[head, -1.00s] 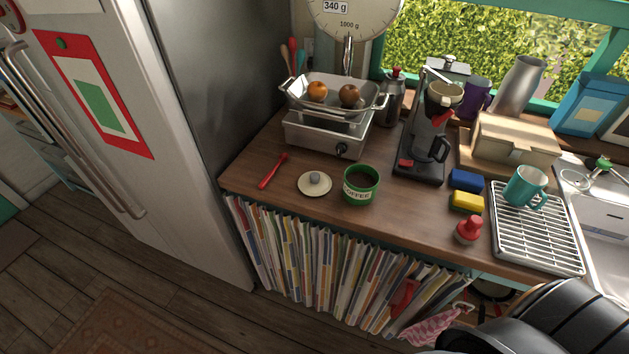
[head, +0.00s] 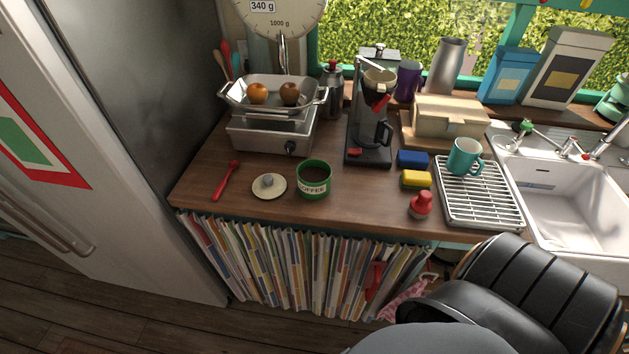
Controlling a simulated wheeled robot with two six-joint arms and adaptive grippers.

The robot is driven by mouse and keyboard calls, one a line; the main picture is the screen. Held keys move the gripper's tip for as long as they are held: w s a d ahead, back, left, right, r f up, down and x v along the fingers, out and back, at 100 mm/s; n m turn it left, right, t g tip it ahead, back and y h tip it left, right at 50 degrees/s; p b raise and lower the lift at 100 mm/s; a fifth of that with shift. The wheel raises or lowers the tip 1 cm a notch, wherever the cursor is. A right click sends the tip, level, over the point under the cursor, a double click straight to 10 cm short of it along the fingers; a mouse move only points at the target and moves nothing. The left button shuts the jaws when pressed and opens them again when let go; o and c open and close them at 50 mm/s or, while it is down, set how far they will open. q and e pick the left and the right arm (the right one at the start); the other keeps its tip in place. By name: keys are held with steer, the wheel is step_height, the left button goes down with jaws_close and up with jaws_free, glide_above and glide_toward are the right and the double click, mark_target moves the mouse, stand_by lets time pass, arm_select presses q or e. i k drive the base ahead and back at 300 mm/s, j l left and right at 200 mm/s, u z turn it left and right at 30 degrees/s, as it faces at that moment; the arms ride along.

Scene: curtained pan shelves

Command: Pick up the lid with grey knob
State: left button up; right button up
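The lid (head: 262,190) is a small cream disc with a grey knob (head: 268,181). It lies flat, knob up, on the wooden counter (head: 215,165) near its front edge. An open green coffee tin (head: 314,180) stands just right of it, with a narrow gap between them. A red spoon-like utensil (head: 226,180) lies to its left. Neither of my grippers shows in the head view. A dark, rounded part of an arm of mine fills the lower right, well away from the lid.
A scale (head: 270,136) with a metal pan of fruit stands behind the lid. A coffee maker (head: 368,130), blue and yellow sponges, a red stopper-like object (head: 421,205) and a drying rack (head: 480,208) stand to the right. A fridge (head: 150,120) rises at left.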

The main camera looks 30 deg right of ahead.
mark_target(269, 186)
steer(key=i+j+z, duration=0.1)
steer(key=z, duration=0.65)
steer(key=i+j+z, duration=0.2)
steer(key=j+z, duration=0.2)
steer(key=j, duration=0.9)
steer(key=j+z, duration=0.4)
steer(key=j, duration=1.45)
